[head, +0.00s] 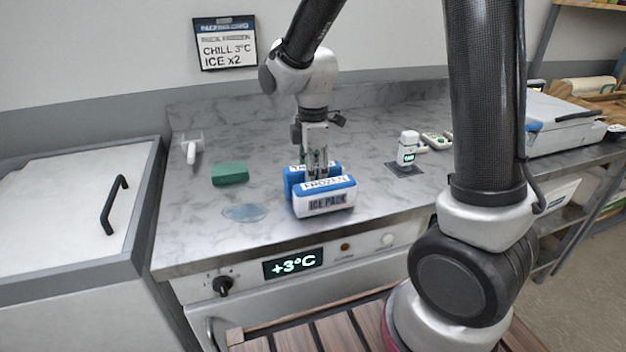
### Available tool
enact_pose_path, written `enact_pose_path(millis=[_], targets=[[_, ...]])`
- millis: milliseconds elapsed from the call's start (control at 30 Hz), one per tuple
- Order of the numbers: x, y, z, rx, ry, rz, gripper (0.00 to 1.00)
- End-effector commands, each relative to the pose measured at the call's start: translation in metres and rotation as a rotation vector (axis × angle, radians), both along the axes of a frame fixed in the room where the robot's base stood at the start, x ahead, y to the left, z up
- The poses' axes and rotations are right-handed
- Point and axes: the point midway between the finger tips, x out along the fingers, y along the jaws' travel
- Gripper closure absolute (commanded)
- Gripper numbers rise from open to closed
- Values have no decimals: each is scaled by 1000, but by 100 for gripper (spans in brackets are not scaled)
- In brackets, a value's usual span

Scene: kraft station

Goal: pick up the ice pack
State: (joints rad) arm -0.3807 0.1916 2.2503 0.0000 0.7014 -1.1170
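The fingertips are hidden by the front pack. I cannot tell whether the fingers are open or hold a pack.
A white scraper-like tool (193,148) lies farther left. A lidded chest (70,215) adjoins the counter.

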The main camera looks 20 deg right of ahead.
Motion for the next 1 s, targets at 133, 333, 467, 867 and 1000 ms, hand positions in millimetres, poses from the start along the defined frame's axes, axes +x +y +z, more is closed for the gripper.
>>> enact_pose_path(millis=[133, 333, 467, 867, 1000], targets=[[0, 0, -5, 1, -2, 0, 55], [0, 0, -4, 1, -2, -1, 68], [0, 0, -4, 1, -2, -1, 92], [1, 1, 10, 3, -6, -1, 100], [2, 1, 39, 2, -7, -1, 100]])
